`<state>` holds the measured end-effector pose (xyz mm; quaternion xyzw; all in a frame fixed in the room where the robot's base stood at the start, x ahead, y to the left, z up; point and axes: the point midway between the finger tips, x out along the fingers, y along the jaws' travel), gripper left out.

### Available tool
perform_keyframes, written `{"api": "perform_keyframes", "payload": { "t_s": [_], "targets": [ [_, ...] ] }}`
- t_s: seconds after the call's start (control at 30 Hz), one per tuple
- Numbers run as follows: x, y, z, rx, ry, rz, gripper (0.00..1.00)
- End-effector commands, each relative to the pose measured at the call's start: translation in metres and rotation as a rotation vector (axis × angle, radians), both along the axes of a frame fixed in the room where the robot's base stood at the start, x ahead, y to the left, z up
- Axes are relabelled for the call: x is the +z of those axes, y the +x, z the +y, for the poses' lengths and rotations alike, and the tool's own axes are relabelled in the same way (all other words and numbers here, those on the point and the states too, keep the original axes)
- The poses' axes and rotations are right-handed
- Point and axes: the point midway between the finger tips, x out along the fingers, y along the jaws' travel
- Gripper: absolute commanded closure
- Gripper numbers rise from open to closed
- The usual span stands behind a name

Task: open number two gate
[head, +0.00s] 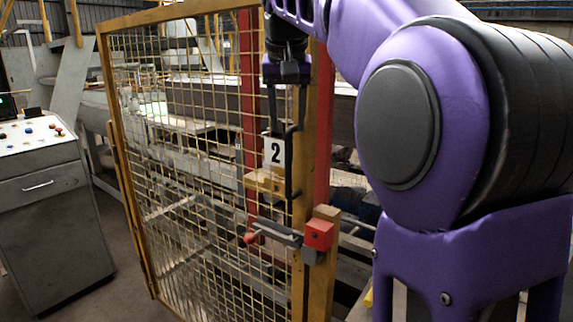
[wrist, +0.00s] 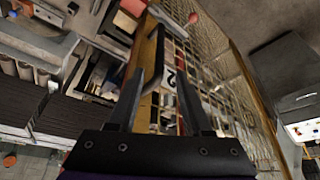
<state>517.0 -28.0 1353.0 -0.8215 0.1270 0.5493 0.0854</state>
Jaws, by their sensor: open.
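The number two gate (head: 200,17) is a yellow frame with wire mesh. It carries a white plate with a black "2" (head: 274,151), which also shows in the wrist view (wrist: 169,77). A black upright handle (head: 290,180) is on the gate beside the plate. Below it, a grey latch bar (head: 277,233) with a red knob (head: 250,238) lies roughly level, reaching toward a red block (head: 319,234). My gripper (head: 287,128) is open, fingers pointing down, near the handle's top. In the wrist view my gripper (wrist: 162,72) shows both fingers apart; contact with the handle is unclear.
A grey control console (head: 50,215) with buttons stands at the left; it also shows in the wrist view (wrist: 300,110). A red upright post (head: 324,120) stands behind the gate's right edge. Machinery fills the space behind the mesh. Bare floor (head: 125,285) lies between console and gate.

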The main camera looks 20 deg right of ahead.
Motion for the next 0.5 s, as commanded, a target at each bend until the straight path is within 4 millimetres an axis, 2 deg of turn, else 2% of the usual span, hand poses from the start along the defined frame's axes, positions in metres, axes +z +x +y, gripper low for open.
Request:
{"api": "perform_keyframes", "payload": {
  "t_s": [0.03,0.2,0.5],
  "targets": [
    [-0.015,0.004,-0.002,0.000,0.000,0.003,0.50],
    [-0.049,0.018,-0.006,-0.001,-0.001,0.004,0.50],
    [-0.093,0.036,-0.012,0.000,-0.001,0.001,0.50]
  ]
}}
